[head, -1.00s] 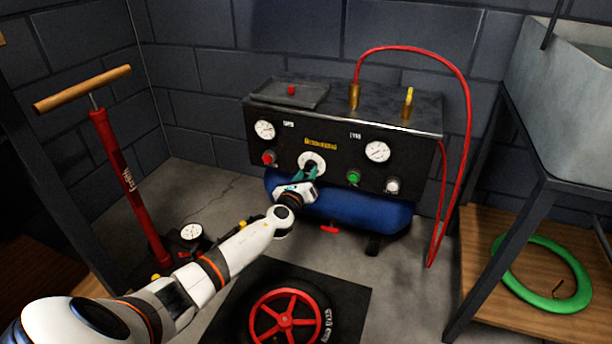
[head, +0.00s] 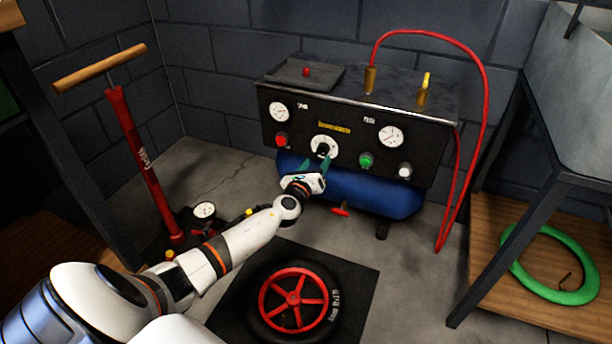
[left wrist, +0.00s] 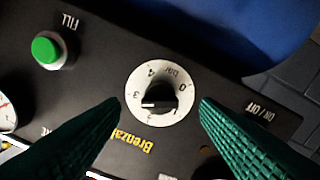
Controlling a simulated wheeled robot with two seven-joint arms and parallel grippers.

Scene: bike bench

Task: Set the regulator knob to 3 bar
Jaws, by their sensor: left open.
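The regulator knob (head: 322,149) is a black grip on a white round dial in the middle of the compressor's black panel (head: 345,170). In the left wrist view the knob (left wrist: 160,96) shows close up, upside down, with numbers 0 to 4 and "bar" around it. The grip's bar lies roughly across the picture; I cannot surely read which number it marks. My left gripper (head: 317,165) is open in front of the dial, slightly below it in the head view. Its green fingers (left wrist: 159,104) stand apart on both sides of the dial, not touching the knob. My right gripper is not seen.
A red on/off button (head: 281,140), a green FILL button (head: 366,160), a white knob (head: 405,170) and two gauges (head: 391,136) share the panel. Below are the blue tank (head: 375,194) and a red-rimmed wheel (head: 293,300). A red pump (head: 140,165) stands at left.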

